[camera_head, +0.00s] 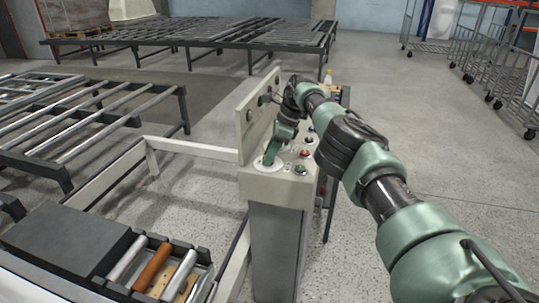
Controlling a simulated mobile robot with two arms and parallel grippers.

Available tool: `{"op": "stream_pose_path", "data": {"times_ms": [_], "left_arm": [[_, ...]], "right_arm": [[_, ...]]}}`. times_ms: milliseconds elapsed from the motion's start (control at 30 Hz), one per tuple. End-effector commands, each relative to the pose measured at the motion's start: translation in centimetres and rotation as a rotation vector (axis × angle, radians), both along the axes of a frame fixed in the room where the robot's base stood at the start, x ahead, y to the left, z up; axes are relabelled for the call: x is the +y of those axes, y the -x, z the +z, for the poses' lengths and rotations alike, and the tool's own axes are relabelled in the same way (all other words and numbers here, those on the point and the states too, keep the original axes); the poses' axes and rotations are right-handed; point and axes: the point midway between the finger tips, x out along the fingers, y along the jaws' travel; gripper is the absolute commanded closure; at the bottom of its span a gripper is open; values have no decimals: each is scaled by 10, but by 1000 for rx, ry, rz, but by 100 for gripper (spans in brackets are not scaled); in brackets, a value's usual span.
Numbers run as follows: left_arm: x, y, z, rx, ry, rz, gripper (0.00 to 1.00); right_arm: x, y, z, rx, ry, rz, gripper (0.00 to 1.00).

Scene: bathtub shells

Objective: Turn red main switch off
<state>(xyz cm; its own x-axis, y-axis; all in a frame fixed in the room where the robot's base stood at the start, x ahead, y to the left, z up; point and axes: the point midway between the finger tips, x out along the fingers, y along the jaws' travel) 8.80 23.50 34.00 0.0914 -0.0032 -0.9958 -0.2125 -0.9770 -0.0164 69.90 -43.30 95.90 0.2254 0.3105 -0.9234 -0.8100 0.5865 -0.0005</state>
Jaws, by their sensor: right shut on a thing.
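A beige control box (262,185) stands on a grey pedestal in the middle of the head view. Its sloped top carries several round buttons, among them a red one (306,154) and a green one (300,170). My right arm reaches in from the right, and its green gripper (268,160) points down onto a pale round plate at the left of this top. The gripper is shut on the switch there. The fingers hide the switch, so its colour and turn position cannot be made out. My left gripper is out of view.
An upright beige panel (246,130) with dark knobs rises along the box's left side. Roller conveyors (75,115) lie at the left and back. A roller tray (165,262) is at the lower left. Wire carts (485,60) stand back right. The floor at right is clear.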

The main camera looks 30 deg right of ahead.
Motion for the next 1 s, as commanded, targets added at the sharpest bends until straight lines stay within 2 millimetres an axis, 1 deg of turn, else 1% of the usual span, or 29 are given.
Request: {"op": "stream_pose_path", "data": {"times_ms": [267, 300, 367, 400, 633, 733, 833, 933, 967, 1000], "left_arm": [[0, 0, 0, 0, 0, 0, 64], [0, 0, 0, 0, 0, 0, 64], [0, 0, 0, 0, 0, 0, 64], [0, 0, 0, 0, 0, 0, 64], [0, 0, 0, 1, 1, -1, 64], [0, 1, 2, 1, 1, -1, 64], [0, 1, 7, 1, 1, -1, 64], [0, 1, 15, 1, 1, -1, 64], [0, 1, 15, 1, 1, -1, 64], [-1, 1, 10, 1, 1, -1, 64]], "right_arm": [[0, 1, -1, 3, 0, 3, 100], [0, 1, -1, 3, 0, 3, 65], [0, 1, -1, 3, 0, 3, 49], [0, 1, -1, 3, 0, 3, 46], [0, 0, 0, 2, 0, 2, 46], [-1, 1, 3, 1, 0, 1, 46], [-5, 3, 13, 1, 1, 2, 46], [-9, 7, 27, 0, 2, 3, 46], [-11, 8, 30, 0, 3, 1, 46], [-13, 8, 35, -2, 2, 2, 46]]}}
